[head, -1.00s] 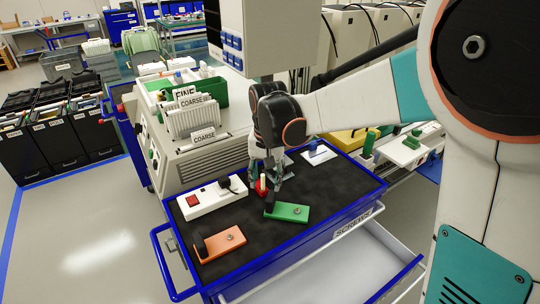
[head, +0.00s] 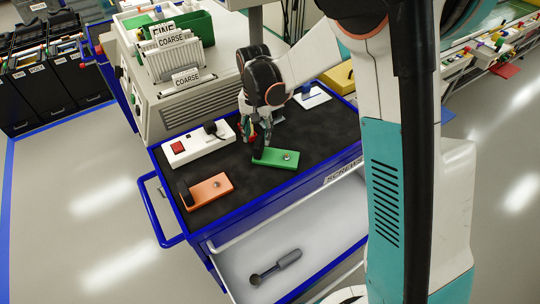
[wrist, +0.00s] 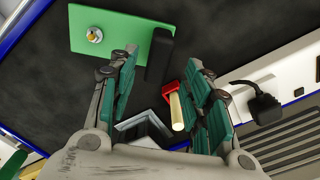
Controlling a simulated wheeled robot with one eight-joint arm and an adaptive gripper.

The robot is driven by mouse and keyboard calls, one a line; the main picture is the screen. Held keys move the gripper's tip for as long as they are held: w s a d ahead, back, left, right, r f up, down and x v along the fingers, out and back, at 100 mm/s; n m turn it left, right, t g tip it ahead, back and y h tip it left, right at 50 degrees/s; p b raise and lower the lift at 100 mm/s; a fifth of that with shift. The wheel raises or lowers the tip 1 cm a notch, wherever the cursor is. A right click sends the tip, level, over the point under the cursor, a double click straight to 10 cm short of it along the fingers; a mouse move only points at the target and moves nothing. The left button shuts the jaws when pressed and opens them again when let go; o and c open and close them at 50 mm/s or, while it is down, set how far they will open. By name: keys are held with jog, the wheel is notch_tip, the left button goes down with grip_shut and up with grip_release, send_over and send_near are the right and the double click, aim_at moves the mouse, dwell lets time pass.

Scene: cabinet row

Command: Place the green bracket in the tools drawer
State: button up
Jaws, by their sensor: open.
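The green bracket (head: 275,157) lies on the black cart top, a flat plate with a metal bolt and a dark upright block at its left end. In the wrist view the bracket (wrist: 105,32) is at the upper left, its dark block between the fingertip directions. My gripper (head: 257,145) points down beside the block end. It is open in the wrist view (wrist: 160,68), with nothing visibly clamped. A drawer (head: 325,232) below the cart top is pulled open and holds a grey-handled tool (head: 276,266). Its own label is not readable.
An orange bracket (head: 208,191) and a white power strip (head: 198,143) lie left on the cart top. A red-headed, pale-handled item (wrist: 176,108) and a grey metal angle (wrist: 145,127) are close to my fingers. A SCREWS label (head: 343,172) marks the front above the open drawer.

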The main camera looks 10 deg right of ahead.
aim_at(258, 141)
jog(key=f, duration=0.1)
jog(key=f+b, duration=0.1)
jog(key=f, duration=0.1)
jog(key=f+b, duration=0.1)
jog(key=f, duration=0.1)
jog(key=shift+s+f, duration=0.15)
jog(key=shift+s, duration=0.15)
grip_shut()
